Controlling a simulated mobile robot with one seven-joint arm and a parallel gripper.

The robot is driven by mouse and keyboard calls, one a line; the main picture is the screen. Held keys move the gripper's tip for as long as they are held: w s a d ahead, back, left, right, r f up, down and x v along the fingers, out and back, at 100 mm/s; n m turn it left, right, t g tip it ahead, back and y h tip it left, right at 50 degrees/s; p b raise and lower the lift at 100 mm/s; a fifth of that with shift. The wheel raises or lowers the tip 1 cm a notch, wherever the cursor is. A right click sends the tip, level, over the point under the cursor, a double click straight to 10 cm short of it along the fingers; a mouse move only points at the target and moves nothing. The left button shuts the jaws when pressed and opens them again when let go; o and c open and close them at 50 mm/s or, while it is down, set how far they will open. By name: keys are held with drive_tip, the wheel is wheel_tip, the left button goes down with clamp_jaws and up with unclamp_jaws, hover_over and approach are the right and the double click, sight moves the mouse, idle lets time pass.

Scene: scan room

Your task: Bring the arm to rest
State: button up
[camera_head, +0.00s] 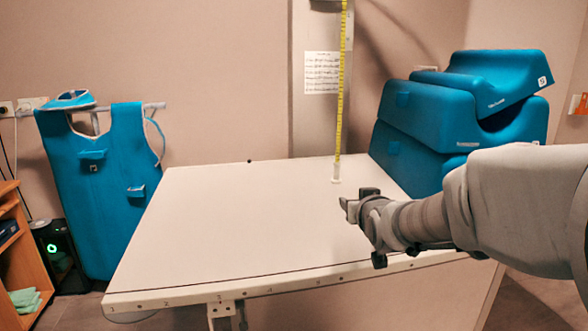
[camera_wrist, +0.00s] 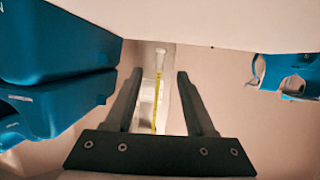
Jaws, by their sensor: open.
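My arm reaches in from the right edge of the head view. My gripper (camera_head: 347,208) is over the right part of the white table (camera_head: 230,220), and its height above the top is hard to judge. In the wrist view my gripper (camera_wrist: 158,85) shows two dark fingers standing apart with nothing between them. Beyond the fingers are a yellow measuring tape (camera_wrist: 156,100) and the wall. The wrist view looks tilted or upside down, with the white table (camera_wrist: 210,15) along its top.
Blue foam cushions (camera_head: 425,120) are stacked behind the table at right. The yellow tape (camera_head: 342,90) hangs down to the table's back edge. A blue apron (camera_head: 100,190) hangs at left, near a wooden shelf (camera_head: 10,245). The tabletop is bare.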

drive_tip(key=s+f+g, duration=0.3)
drive_tip(key=s+g, duration=0.1)
drive_tip(key=s, duration=1.2)
drive_tip(key=s+f+g, duration=0.2)
drive_tip(key=s+g, duration=0.3)
drive_tip(key=s, duration=1.1)
wheel_tip(320, 180, up, 22)
drive_tip(key=p, duration=2.2)
drive_tip(key=shift+w+a+r, duration=0.15)
drive_tip(key=shift+w+a, duration=0.15)
drive_tip(key=shift+a, duration=0.1)
drive_tip(key=shift+c, duration=0.2)
